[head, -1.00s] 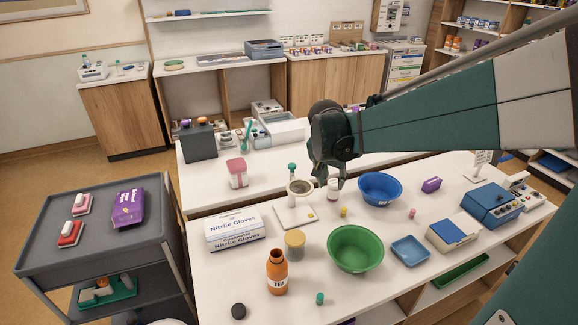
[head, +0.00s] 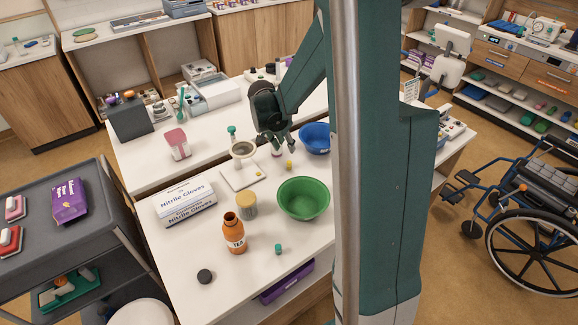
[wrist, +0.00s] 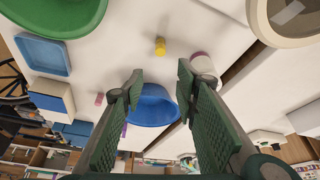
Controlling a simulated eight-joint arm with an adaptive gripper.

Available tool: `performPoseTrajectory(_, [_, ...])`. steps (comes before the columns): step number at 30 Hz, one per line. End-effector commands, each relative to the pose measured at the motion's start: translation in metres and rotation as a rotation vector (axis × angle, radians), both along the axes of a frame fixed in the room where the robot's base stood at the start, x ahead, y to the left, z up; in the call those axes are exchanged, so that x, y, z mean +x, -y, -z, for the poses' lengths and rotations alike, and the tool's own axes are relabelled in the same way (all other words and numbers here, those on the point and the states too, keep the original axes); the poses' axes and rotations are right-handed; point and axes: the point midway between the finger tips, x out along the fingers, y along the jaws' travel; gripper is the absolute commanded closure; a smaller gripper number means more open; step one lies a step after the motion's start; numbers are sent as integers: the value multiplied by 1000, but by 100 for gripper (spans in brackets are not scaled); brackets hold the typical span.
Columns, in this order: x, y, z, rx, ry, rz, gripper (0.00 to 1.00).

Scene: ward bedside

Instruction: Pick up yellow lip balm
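The yellow lip balm (head: 289,164) is a small upright cylinder on the white table, between the green bowl and the blue bowl. In the wrist view the yellow lip balm (wrist: 160,46) stands beyond my fingertips, clear of them. My gripper (head: 279,141) is above the table just behind the lip balm. In the wrist view my gripper (wrist: 160,80) has its two fingers apart with nothing held between them.
A white jar with a pink lid (wrist: 202,66) stands close beside the right finger in the wrist view. The blue bowl (head: 315,138), green bowl (head: 303,198) and white stand with a ring (head: 242,178) surround the spot. Bare tabletop lies around the lip balm.

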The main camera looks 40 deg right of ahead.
Motion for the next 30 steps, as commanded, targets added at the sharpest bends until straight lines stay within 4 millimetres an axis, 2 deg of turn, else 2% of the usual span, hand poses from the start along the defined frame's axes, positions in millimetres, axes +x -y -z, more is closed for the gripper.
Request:
performPoseTrajectory(3, [1,0,24,0,0,-1,69])
performPoseTrajectory(9, [0,0,44,0,0,-1,69])
performPoseTrajectory(23, [0,0,48,0,0,-1,69])
performPoseTrajectory(30, [3,6,61,0,0,-1,69])
